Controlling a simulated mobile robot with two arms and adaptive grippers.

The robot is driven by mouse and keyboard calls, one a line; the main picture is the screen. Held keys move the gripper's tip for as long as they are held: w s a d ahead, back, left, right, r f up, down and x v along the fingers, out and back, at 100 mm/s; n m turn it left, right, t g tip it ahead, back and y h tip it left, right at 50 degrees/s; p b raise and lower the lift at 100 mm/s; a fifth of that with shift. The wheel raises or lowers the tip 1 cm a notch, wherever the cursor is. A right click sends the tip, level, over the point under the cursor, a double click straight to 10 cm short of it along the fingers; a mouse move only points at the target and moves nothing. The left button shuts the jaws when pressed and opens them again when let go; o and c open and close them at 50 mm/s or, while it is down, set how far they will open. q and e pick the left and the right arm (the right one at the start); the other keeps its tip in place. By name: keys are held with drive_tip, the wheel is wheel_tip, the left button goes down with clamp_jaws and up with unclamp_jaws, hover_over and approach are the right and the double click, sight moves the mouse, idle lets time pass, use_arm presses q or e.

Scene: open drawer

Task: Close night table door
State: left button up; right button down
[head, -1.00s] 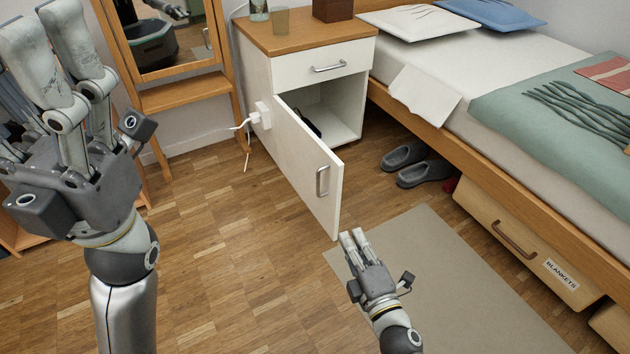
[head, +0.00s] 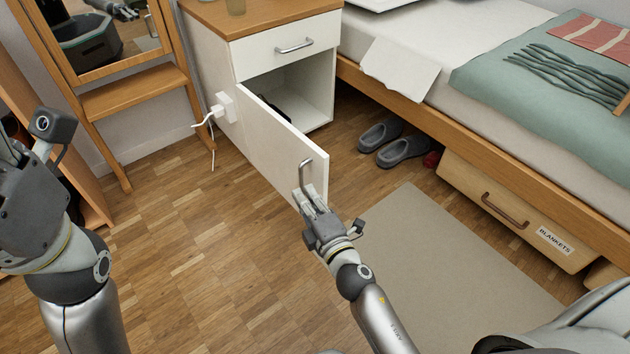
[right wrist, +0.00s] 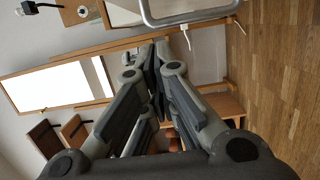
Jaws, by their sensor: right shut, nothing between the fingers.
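The night table (head: 205,60) stands at the back with its white door (head: 270,140) swung wide open toward me. The dark inside of its lower compartment shows. The door's metal handle (head: 304,172) is near its free edge. My right gripper (head: 309,188) is shut and empty, in front of the door's outer face and overlapping the handle's lower end. I cannot tell if it touches. In the right wrist view the handle (right wrist: 190,20) shows beyond the closed fingertips. My left gripper (head: 25,190) is at the left edge, with its fingers cut off by the frame.
The bed (head: 450,115) with its blankets drawer (head: 515,215) is at the right. A beige rug (head: 430,270) lies right of my right arm. A wooden mirror stand (head: 135,95) is at the left. Floor left of the door is clear.

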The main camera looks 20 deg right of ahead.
sight(316, 181)
drive_tip(key=shift+w+d, duration=1.75)
drive_tip(key=shift+w, duration=0.15)
drive_tip(key=shift+d, duration=0.1)
